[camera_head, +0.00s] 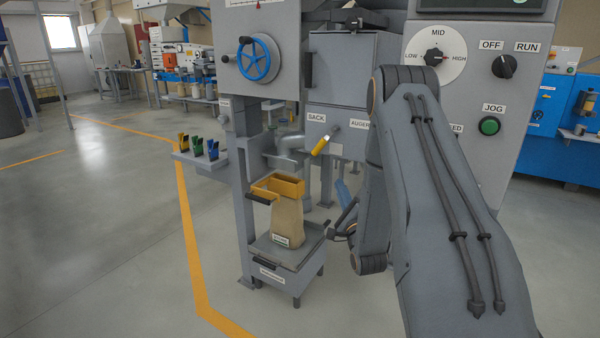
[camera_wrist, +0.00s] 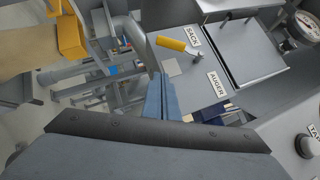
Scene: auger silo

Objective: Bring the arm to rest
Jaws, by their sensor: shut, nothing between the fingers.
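My arm rises at the right of the head view, and its forearm hangs down behind the upper link. My gripper (camera_head: 341,186) shows only in part there, beside the arm, and its wrist is partly hidden. In the wrist view my gripper (camera_wrist: 159,80) shows its blue-grey fingers together, with nothing between them. The fingers point toward the machine's lower pipes and frame. The yellow-handled lever (camera_head: 321,145) by the SACK and AUGER labels is close by, and it also shows in the wrist view (camera_wrist: 171,44). I see no contact with it.
A paper sack (camera_head: 288,222) stands on the scale platform (camera_head: 284,255) under a yellow clamp (camera_head: 277,187). A side shelf (camera_head: 198,160) holds coloured clips. The control panel (camera_head: 462,95) is close behind my arm. Open floor lies at the left.

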